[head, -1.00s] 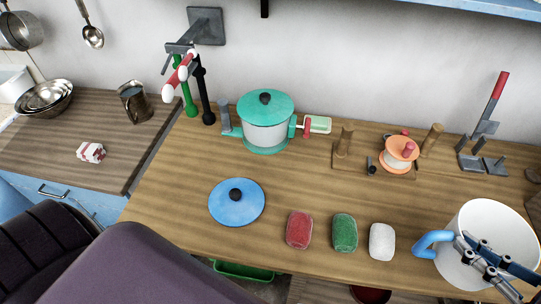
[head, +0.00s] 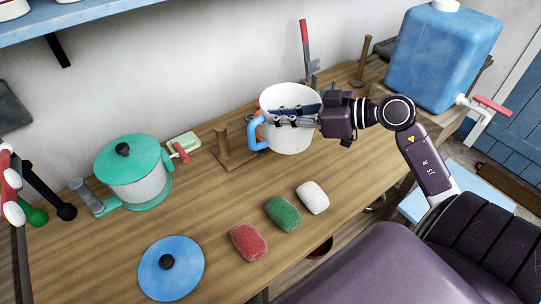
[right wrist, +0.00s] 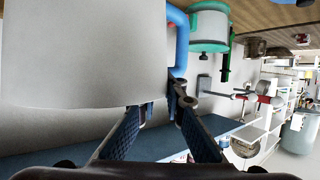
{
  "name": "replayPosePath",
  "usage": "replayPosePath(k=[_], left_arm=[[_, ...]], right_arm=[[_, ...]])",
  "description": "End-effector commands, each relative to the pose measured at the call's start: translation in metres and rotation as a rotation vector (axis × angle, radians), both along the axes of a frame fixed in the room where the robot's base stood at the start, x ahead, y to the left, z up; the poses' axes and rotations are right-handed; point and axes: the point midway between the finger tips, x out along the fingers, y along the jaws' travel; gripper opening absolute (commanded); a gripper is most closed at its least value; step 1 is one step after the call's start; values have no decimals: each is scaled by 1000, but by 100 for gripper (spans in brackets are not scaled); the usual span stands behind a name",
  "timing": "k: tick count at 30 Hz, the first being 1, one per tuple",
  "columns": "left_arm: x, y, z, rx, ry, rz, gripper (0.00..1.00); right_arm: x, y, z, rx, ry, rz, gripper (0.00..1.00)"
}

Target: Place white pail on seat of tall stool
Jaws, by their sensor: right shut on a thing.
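The white pail (head: 290,140) with a blue side handle (head: 256,135) is upright at the back middle of the head view. My right gripper (head: 273,116) reaches in from the right and is shut on the pail, with its fingers across the mouth. The pail also fills the upper left of the right wrist view (right wrist: 80,50). I cannot tell its height above the worktop. A pale blue flat top (head: 470,185), perhaps the tall stool's seat, shows at the right beyond the worktop, partly hidden by my right arm. My left gripper is not in view.
On the wooden worktop (head: 200,235) are a green-lidded pot (head: 140,185), a blue lid (head: 170,270), and red (head: 248,242), green (head: 283,214) and white (head: 313,197) blocks. A large blue canister (head: 440,55) with a tap stands at the back right.

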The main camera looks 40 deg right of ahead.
Motion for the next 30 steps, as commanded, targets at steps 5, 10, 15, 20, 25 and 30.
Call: replayPosePath(k=[5,10,15,20,25,30], left_arm=[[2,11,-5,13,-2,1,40],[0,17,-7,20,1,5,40],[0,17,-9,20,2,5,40],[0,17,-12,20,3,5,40],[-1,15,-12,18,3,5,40],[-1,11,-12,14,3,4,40]], right_arm=[[0,1,-47,6,2,-1,0],[0,0,-70,2,-1,0,0],[0,1,-86,2,0,0,0],[0,1,-110,3,0,0,0],[0,1,-118,0,-3,2,0],[0,1,-117,-1,-2,2,0]])
